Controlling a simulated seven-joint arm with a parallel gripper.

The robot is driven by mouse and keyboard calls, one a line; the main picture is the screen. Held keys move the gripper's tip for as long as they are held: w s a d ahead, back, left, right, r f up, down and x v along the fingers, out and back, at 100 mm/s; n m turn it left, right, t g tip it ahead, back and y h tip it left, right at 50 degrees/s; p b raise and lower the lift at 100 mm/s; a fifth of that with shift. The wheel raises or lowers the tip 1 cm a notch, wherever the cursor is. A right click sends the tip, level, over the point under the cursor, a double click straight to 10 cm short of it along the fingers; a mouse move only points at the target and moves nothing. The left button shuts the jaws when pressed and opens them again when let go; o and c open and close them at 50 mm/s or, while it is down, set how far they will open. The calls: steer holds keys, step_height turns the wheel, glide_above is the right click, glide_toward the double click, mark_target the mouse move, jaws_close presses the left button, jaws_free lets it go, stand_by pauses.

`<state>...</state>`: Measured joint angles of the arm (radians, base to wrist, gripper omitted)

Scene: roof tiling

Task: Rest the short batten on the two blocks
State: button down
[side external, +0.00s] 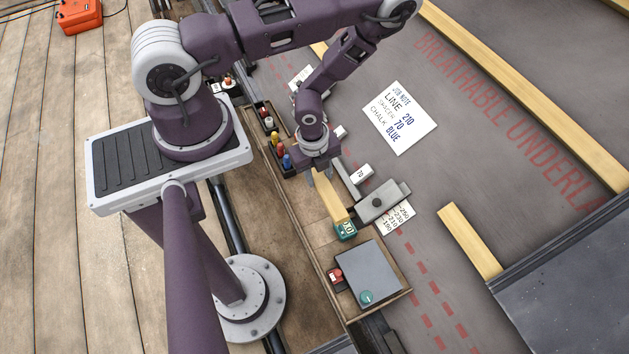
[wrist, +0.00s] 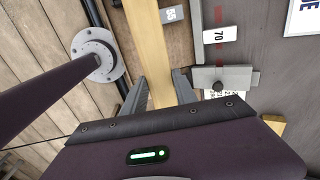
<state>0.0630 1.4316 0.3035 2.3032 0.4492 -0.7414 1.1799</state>
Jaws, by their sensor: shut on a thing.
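My gripper (side external: 322,176) is shut on a short pale wooden batten (side external: 333,203). The batten runs down and to the right from the fingers in the side view. In the wrist view the batten (wrist: 151,45) passes between the two fingers (wrist: 160,82) and runs out of the top edge.
A grey tool with a knob (side external: 383,202) lies close right of the batten, beside a card marked 70 (side external: 360,173). A grey-topped box (side external: 368,277) and red item (side external: 336,277) sit below. Coloured bottles (side external: 276,140) stand up-left. Longer battens (side external: 468,240) lie on the grey underlay.

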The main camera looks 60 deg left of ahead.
steer(key=w+a+f+t, duration=0.1)
steer(key=w+a+t, duration=0.5)
steer(key=w+a, duration=0.7)
glide_above(363, 145)
steer(key=s, duration=0.3)
steer(key=f, duration=0.5)
steer(key=shift+w, duration=0.2)
steer(key=shift+x, duration=0.9)
steer(key=shift+f, duration=0.2)
steer(key=shift+s+f, duration=0.2)
steer(key=shift+s, duration=0.1)
steer(key=c, duration=0.9)
jaws_free()
steer(key=shift+r, duration=0.1)
